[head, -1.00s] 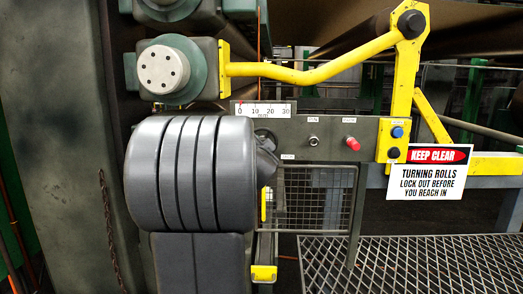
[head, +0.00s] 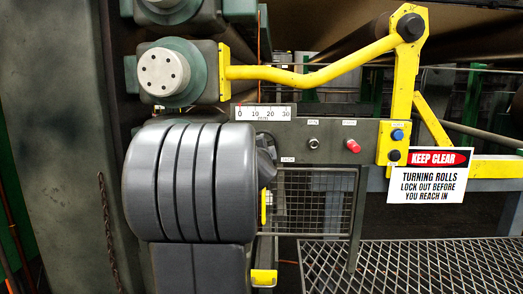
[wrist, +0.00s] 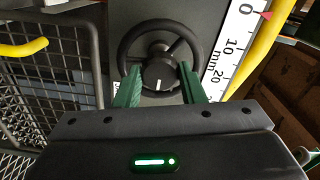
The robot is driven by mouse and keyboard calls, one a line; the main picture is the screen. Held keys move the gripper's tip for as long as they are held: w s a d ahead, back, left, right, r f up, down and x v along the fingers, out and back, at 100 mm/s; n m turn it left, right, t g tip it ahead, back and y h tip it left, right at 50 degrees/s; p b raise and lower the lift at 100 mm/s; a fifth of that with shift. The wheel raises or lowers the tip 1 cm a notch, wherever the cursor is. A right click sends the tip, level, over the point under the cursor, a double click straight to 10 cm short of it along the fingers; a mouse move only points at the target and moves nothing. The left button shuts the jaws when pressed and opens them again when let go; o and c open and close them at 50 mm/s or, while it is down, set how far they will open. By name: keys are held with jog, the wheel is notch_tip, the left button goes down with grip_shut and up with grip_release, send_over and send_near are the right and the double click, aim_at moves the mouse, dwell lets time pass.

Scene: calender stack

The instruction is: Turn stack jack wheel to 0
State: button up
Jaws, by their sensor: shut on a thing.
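The stack jack wheel (wrist: 125,50) is a black spoked handwheel with a round hub and a white mark at the hub's lower side in the wrist view. My gripper (wrist: 160,71) is shut on the wheel, with its two green fingers on either side of the hub. In the head view my grey arm hides most of the wheel. The white mm scale (head: 264,112) sits above the arm; it also shows in the wrist view (wrist: 233,45). There a small red pointer (wrist: 267,15) stands close to the 0 mark.
A panel with a red button (head: 353,146) and a blue button (head: 397,134) is right of my arm. A yellow bar (head: 310,76) crosses above. A KEEP CLEAR sign (head: 428,175) hangs at the right. A mesh guard (head: 320,200) and grating (head: 400,265) lie below.

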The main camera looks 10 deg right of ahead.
jog(key=shift+f, duration=0.1)
jog(key=o, duration=1)
jog(key=v, duration=1.4)
jog(key=shift+p, duration=0.45)
jog(key=shift+w, duration=0.15)
jog(key=x, duration=1.3)
jog(key=shift+w+b, duration=0.35)
jog(key=shift+b, duration=0.1)
